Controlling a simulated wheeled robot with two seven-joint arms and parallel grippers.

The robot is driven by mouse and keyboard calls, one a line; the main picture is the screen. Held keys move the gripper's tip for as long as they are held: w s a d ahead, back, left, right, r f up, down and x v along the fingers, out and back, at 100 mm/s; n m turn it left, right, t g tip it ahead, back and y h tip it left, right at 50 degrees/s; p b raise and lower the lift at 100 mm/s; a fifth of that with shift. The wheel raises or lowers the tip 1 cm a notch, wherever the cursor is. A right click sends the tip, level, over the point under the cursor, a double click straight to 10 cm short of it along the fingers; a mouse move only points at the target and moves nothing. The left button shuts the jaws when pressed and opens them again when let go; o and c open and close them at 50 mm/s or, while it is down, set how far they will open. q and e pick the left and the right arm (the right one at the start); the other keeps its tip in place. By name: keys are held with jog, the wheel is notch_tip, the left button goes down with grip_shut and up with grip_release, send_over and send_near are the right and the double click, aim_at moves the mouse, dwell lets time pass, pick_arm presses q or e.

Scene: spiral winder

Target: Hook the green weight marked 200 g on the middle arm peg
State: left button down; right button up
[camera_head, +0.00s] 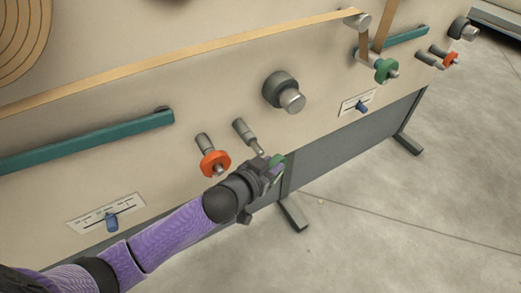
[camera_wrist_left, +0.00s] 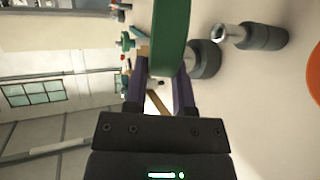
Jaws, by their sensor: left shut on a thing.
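The green weight (camera_head: 279,159) is held at the fingertips of my left gripper (camera_head: 270,168), in front of the panel. In the left wrist view the green weight (camera_wrist_left: 172,35) is seen edge-on between the purple fingers, which are shut on it; no marking is readable. A bare grey peg (camera_head: 246,135) with a chrome tip sticks out of the panel just above and left of the weight. A bare peg (camera_wrist_left: 250,36) also shows right of the weight in the left wrist view, apart from it. I cannot tell which peg is the middle arm peg. My right gripper is out of view.
An orange weight (camera_head: 214,164) sits on a peg beside the bare one. A large grey knob (camera_head: 283,92) projects above right. Another green weight (camera_head: 385,70) is under the belt (camera_head: 200,50). A teal bar (camera_head: 90,142) runs along the left. Open floor lies right.

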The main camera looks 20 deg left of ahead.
pick_arm(q)
jog(key=s+d+r+p, duration=0.1)
jog(key=s+d+p, duration=0.1)
jog(key=s+d, duration=0.2)
jog(key=shift+d, duration=0.65)
